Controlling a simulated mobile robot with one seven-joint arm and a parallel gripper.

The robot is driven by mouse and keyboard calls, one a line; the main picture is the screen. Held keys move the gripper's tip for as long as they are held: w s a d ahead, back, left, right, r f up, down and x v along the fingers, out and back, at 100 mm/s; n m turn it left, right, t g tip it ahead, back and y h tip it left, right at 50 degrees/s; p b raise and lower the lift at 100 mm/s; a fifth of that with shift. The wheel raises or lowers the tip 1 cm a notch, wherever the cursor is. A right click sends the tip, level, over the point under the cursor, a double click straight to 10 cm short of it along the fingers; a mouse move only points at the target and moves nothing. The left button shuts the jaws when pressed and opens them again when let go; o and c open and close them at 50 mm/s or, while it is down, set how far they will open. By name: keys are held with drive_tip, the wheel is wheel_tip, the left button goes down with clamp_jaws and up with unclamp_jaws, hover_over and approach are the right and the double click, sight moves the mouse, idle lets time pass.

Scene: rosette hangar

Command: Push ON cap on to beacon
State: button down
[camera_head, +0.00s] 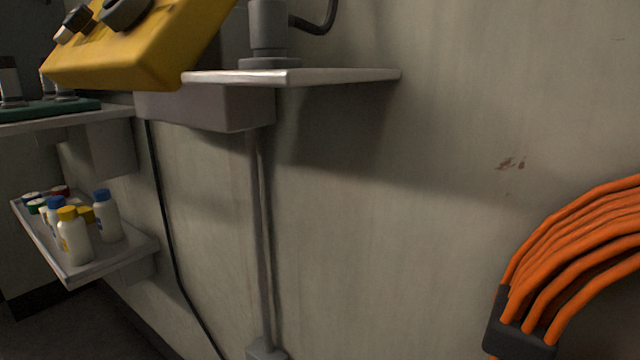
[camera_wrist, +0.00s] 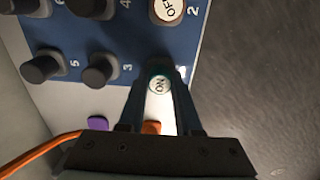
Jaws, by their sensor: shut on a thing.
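My gripper (camera_wrist: 160,80) shows only in the wrist view, its two dark fingers reaching up from the bottom. It is shut on the pale round ON cap (camera_wrist: 160,85), whose lettering faces the camera between the fingertips. Just past the fingertips is a blue panel (camera_wrist: 75,28); I cannot tell whether the cap touches it. A dark shape beyond the cap is mostly hidden. No beacon is plainly recognizable. In the head view a grey cylinder (camera_head: 268,25) with a cable stands on a wall shelf, its top cut off; I cannot tell whether it is the beacon.
The blue panel carries several black knobs (camera_wrist: 100,70) and a pale OFF cap (camera_wrist: 167,10). An orange cable (camera_wrist: 40,150) lies lower left. The head view shows a yellow box (camera_head: 130,60), the shelf (camera_head: 340,75), small bottles (camera_head: 75,240) and orange cables (camera_head: 580,255).

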drive_tip(key=shift+r, duration=0.1)
drive_tip(key=shift+r+p, duration=2.9)
drive_tip(key=shift+p, duration=0.7)
drive_tip(key=s+d+r+m, duration=0.1)
drive_tip(key=d+r+m, duration=0.1)
drive_tip(key=d+r, duration=0.35)
drive_tip(key=s+d+r+m, duration=0.1)
drive_tip(key=d+r+m, duration=0.1)
drive_tip(key=d, duration=0.6)
drive_tip(key=s+d+r+m, duration=0.1)
drive_tip(key=d+r+m, duration=0.15)
drive_tip(key=d, duration=0.45)
drive_tip(key=shift+n, duration=0.25)
drive_tip(key=shift+w+a+f, duration=0.1)
drive_tip(key=shift+a+f, duration=0.05)
drive_tip(key=shift+f, duration=1.05)
drive_tip(key=shift+a+f, duration=0.1)
drive_tip(key=shift+f, duration=1.05)
drive_tip(key=shift+p, duration=0.95)
